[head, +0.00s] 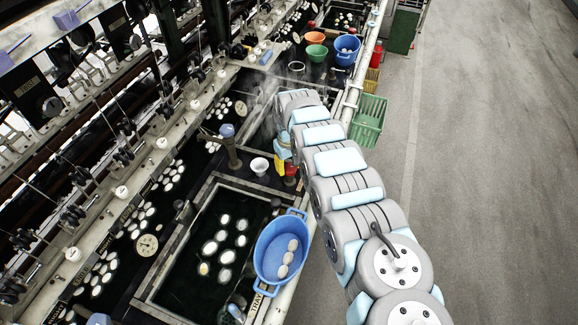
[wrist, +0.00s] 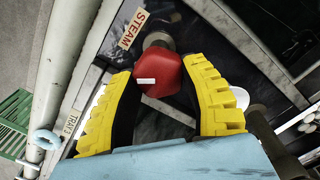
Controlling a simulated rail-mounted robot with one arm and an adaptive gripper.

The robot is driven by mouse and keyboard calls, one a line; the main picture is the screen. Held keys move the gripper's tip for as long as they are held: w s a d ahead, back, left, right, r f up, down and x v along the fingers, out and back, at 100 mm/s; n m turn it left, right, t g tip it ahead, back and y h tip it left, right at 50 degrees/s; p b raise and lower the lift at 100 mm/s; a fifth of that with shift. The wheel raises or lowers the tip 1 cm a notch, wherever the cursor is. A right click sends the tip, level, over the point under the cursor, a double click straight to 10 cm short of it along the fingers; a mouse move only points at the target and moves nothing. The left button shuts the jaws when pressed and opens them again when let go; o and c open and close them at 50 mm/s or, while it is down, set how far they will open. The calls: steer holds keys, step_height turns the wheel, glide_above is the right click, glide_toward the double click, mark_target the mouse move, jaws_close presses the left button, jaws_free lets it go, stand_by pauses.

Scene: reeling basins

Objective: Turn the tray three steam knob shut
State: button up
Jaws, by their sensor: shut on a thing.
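The red steam knob (wrist: 158,76) sits in the wrist view between the two yellow ribbed fingers of my gripper (wrist: 160,88). A small white mark shows on its front. My gripper is shut on the knob, one finger on each side. A STEAM label (wrist: 133,28) is beside the knob, and a TRAY 3 label (wrist: 71,122) is on the rail at lower left. In the head view my gripper (head: 280,164) shows yellow by the basin edge, and a red knob (head: 291,170) shows beside it. My arm partly covers this area.
A blue basin with cocoons (head: 270,262) stands on the near tray's edge. A small white bowl (head: 260,167) and a dark upright post (head: 231,148) stand left of my gripper. A green crate (head: 369,121) hangs by the rail. The aisle floor on the right is clear.

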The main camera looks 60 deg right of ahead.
steer(key=shift+m+p, duration=0.3)
steer(key=shift+p, duration=0.15)
steer(key=shift+a+r+m+p, duration=0.1)
steer(key=shift+m+p, duration=0.4)
steer(key=shift+p, duration=0.1)
steer(key=shift+m+p, duration=0.5)
steer(key=shift+m, duration=0.2)
steer(key=shift+s+f+m, duration=0.1)
steer(key=shift+f+m, duration=0.05)
steer(key=shift+m, duration=0.8)
steer(key=shift+f+m, duration=0.15)
steer(key=shift+m, duration=0.8)
steer(key=o, duration=1.2)
steer(key=shift+d+r, duration=0.1)
steer(key=shift+d, duration=0.1)
steer(key=shift+r, duration=0.1)
